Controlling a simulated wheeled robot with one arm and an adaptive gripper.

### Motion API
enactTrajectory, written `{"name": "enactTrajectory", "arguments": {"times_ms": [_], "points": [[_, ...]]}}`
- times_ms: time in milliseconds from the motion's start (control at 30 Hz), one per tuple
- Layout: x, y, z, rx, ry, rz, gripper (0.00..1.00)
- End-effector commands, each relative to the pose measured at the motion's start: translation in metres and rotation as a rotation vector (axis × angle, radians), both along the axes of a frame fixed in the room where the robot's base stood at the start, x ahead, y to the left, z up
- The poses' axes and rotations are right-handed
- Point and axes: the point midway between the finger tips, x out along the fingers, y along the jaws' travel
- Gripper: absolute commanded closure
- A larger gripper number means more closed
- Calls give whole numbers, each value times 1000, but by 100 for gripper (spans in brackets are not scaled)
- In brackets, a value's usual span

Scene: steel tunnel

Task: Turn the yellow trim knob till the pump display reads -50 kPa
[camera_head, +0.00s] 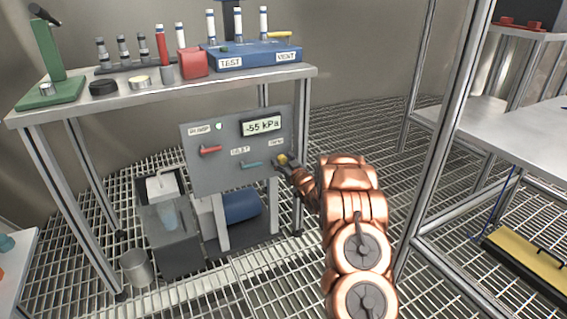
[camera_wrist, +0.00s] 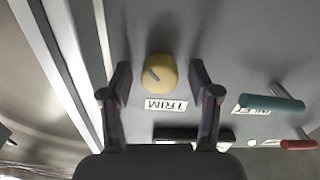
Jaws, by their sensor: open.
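The yellow trim knob (camera_wrist: 160,72) is on the grey pump panel (camera_head: 230,175), with a TRIM label (camera_wrist: 166,105) beside it. A dark pointer mark shows on the knob in the wrist view. In the head view the knob (camera_head: 282,159) is partly hidden by my gripper (camera_head: 288,163). The pump display (camera_head: 262,125) reads -55 kPa. In the wrist view my gripper (camera_wrist: 161,80) is open, with one finger on each side of the knob and a visible gap to each. I cannot tell how deep the fingertips reach.
A red lever (camera_head: 210,150) and a teal lever (camera_head: 250,164) stick out of the panel to the left of the knob. A green lamp (camera_head: 219,127) shows at the top. A metal bench (camera_head: 130,94) with tools and bottles stands above. A table leg (camera_head: 299,150) is close right of the panel.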

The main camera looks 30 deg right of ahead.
Motion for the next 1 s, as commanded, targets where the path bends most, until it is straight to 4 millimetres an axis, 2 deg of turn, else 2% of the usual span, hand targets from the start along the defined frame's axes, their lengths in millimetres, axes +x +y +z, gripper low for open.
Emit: {"name": "enactTrajectory", "arguments": {"times_ms": [233, 800, 1000], "points": [[0, 0, 0, 0, 1, 0, 38], [0, 0, -1, 0, 2, 0, 98], [0, 0, 2, 20, 0, 0, 98]]}}
